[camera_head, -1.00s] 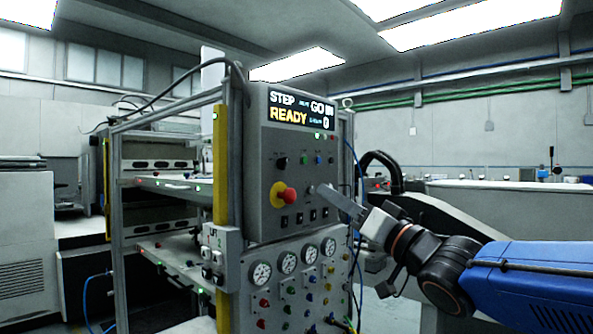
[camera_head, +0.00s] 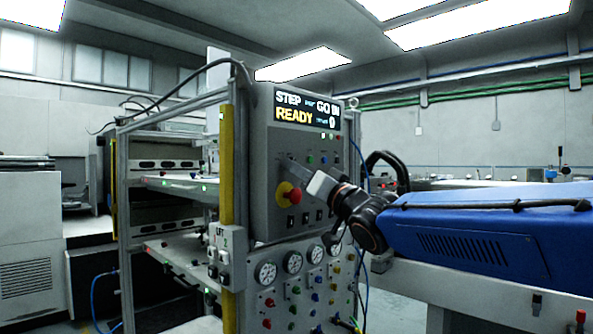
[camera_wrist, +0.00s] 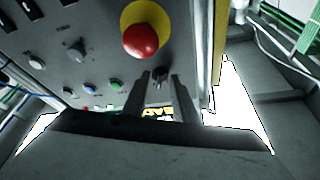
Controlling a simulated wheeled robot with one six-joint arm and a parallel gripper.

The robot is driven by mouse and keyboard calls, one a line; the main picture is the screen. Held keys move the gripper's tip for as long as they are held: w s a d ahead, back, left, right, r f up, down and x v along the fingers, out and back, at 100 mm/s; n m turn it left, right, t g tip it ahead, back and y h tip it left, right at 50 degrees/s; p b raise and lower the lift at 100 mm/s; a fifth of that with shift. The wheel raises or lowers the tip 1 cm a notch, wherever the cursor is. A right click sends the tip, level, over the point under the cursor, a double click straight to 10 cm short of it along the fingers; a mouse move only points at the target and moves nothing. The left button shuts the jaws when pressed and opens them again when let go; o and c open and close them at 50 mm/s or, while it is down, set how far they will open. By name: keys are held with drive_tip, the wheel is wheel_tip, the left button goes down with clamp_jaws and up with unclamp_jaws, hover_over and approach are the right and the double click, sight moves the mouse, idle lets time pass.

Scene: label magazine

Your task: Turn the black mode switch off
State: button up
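The black mode switch (camera_wrist: 158,76) shows small and dark in the wrist view, between and just beyond my fingertips. My gripper (camera_wrist: 161,82) is open, with one finger on each side of the switch and gaps beside it. I cannot tell whether either finger touches it. In the head view my gripper (camera_head: 286,160) reaches across the control panel (camera_head: 262,200) from the right, and its fingers cover the switch. The switch's setting is too small to read.
A red emergency button (camera_head: 291,197) on a yellow disc sits just below the fingers; it looms large in the wrist view (camera_wrist: 141,40). A lit display (camera_head: 306,108) reading READY is above. Small coloured buttons (camera_wrist: 115,85) lie beside the switch. Gauges (camera_head: 293,262) are lower down.

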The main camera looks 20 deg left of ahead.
drive_tip(key=shift+w+a+r, duration=0.15)
drive_tip(key=shift+a, duration=0.05)
clamp_jaws()
